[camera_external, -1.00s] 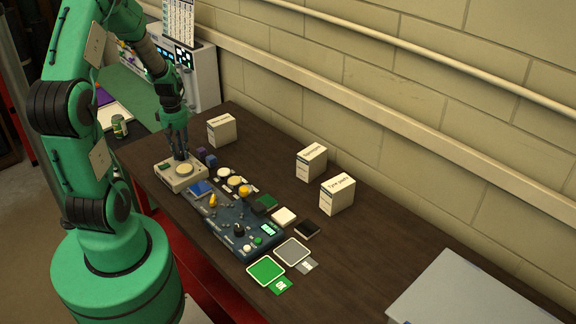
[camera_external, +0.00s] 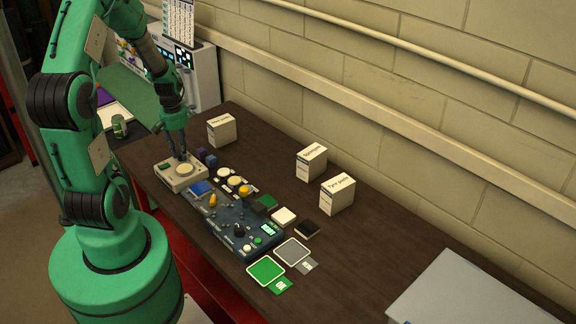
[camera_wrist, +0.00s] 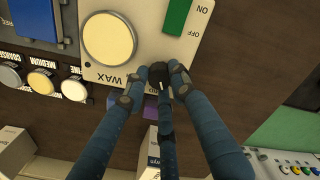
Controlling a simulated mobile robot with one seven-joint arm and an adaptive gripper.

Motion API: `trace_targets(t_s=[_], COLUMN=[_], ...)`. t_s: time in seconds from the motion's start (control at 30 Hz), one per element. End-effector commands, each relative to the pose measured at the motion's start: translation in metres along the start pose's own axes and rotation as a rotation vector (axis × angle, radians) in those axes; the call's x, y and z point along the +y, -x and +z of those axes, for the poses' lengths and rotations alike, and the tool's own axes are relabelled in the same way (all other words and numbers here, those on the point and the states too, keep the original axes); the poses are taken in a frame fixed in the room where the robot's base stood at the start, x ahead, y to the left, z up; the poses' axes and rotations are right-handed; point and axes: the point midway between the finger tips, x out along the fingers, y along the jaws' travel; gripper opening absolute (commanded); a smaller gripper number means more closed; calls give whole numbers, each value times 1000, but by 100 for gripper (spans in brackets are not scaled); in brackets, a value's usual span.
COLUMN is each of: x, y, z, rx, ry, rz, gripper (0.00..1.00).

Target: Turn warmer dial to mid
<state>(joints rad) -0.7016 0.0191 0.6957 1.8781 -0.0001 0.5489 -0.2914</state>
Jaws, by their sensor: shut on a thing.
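The warmer (camera_external: 166,178) is a cream box with a round pale wax pot, at the left of the bench in the external view. In the wrist view the warmer (camera_wrist: 155,20) shows a green on/off switch, the word WAX and a black dial (camera_wrist: 158,72) with a pale pointer line. My gripper (camera_wrist: 158,80) is shut on the dial, its blue fingers coming in around the knob. In the external view my gripper (camera_external: 179,152) is down at the warmer and hides the dial. The fingers cover most of the dial's scale, so its setting cannot be read.
A dark control panel (camera_external: 228,222) with knobs and buttons lies to the right of the warmer. Small dark blocks (camera_external: 207,159) stand close to it. White boxes (camera_external: 222,130) stand near the wall.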

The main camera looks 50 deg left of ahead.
Motion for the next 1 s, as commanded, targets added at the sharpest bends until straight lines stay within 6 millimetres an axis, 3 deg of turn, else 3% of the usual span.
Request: trace_targets(t_s=[0.5,1.0], x=[0,0], y=[0,0], z=[0,-1], rx=[1,1], ry=[-396,-471], rz=[0,0], gripper=[0,0])
